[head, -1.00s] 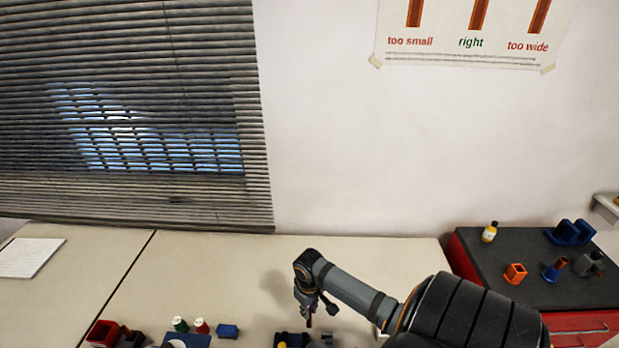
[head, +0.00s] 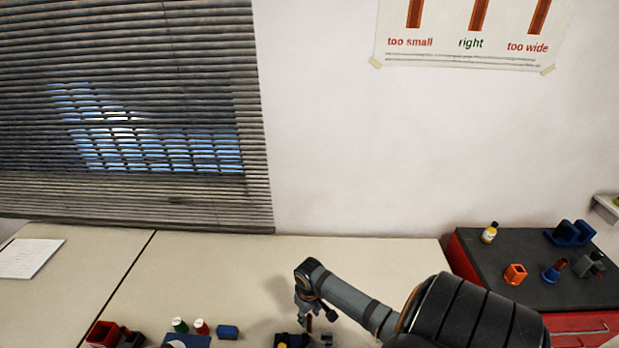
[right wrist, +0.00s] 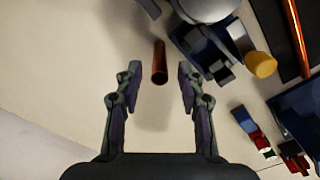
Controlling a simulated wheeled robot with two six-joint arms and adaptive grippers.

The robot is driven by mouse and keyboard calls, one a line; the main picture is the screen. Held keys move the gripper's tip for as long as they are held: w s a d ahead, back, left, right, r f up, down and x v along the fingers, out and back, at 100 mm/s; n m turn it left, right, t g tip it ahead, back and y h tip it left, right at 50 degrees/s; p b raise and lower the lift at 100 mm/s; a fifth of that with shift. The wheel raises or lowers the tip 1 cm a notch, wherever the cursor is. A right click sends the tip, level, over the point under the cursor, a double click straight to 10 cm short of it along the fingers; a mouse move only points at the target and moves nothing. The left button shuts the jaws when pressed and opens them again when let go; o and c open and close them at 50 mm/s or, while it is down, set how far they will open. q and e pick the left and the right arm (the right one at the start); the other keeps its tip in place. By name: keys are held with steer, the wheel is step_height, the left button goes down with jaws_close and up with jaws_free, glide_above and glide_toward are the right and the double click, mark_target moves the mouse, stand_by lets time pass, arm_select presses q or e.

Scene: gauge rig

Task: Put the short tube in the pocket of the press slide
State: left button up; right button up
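My right gripper (head: 308,318) is low over the front of the table in the head view. In the right wrist view the right gripper (right wrist: 158,82) is open, with a clear gap between its fingers. The short copper-brown tube (right wrist: 159,62) lies in line with that gap, touching neither finger. It shows as a small reddish bar by the gripper in the head view (head: 309,324). The dark blue press (right wrist: 208,52) with a yellow knob (right wrist: 261,65) is right of the tube; I cannot make out its slide pocket. My left gripper is not in view.
Red and green-capped bottles (head: 201,327) and a blue block (head: 228,331) stand left of the gripper. A red bin (head: 103,334) is farther left. A red cabinet (head: 575,322) with fixtures on top is at right. The table behind the gripper is clear.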

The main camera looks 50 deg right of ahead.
steer(key=shift+r, duration=0.15)
step_height(320, 180, up, 12)
steer(key=shift+o, duration=0.6)
